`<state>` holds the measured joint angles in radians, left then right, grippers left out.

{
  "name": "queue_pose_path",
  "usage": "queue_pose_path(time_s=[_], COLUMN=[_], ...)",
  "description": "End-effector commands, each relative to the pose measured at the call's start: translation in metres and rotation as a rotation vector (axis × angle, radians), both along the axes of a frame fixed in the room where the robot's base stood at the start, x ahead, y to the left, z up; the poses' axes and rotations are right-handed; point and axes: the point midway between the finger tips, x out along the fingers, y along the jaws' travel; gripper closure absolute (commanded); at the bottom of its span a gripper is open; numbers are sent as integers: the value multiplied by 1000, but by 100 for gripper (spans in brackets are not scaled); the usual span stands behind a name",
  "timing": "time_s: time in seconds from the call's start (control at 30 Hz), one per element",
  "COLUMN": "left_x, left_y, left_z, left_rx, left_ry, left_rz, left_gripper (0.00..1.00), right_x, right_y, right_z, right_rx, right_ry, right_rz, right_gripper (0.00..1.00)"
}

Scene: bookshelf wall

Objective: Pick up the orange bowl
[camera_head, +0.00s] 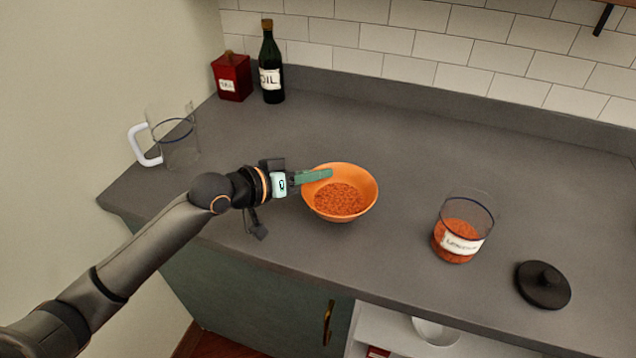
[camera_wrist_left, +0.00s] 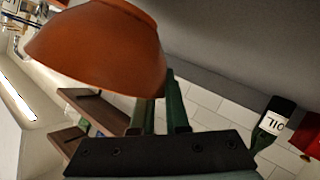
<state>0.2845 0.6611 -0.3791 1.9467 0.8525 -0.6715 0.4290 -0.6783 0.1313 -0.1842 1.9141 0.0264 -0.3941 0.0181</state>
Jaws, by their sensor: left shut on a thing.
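The orange bowl (camera_head: 362,207), with orange-brown grains inside, is over the grey counter near its front edge. My left gripper (camera_head: 318,175) reaches in from the left and is shut on the bowl's left rim, with a green finger over the rim. In the left wrist view the bowl (camera_wrist_left: 95,48) fills the upper left, and the gripper's green fingers (camera_wrist_left: 160,105) meet its edge. Whether the bowl's base touches the counter is hard to tell. My right gripper does not show.
A labelled glass jar of orange grains (camera_head: 455,240) and a black lid (camera_head: 543,285) are to the right. A clear pitcher (camera_head: 178,145), a red tin (camera_head: 232,77) and an oil bottle (camera_head: 271,65) stand at the left and back. The counter behind the bowl is clear.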

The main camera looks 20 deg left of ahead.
Motion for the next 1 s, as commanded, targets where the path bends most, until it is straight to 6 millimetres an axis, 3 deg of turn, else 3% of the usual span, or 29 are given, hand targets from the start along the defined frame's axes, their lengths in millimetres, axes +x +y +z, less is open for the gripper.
queue_pose_path(time_s=[0.3,0.6,1.0], left_x=[-48,-98,-113], left_y=[-37,-72,-83], left_z=[72,97,104], left_rx=[-8,-8,-4], left_ry=[-8,-6,-4], left_rz=[-6,-3,0], left_gripper=[100,100,100], right_x=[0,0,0], right_y=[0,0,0], right_z=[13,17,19], right_rx=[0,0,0], right_ry=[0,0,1], right_rz=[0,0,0], right_gripper=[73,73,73])
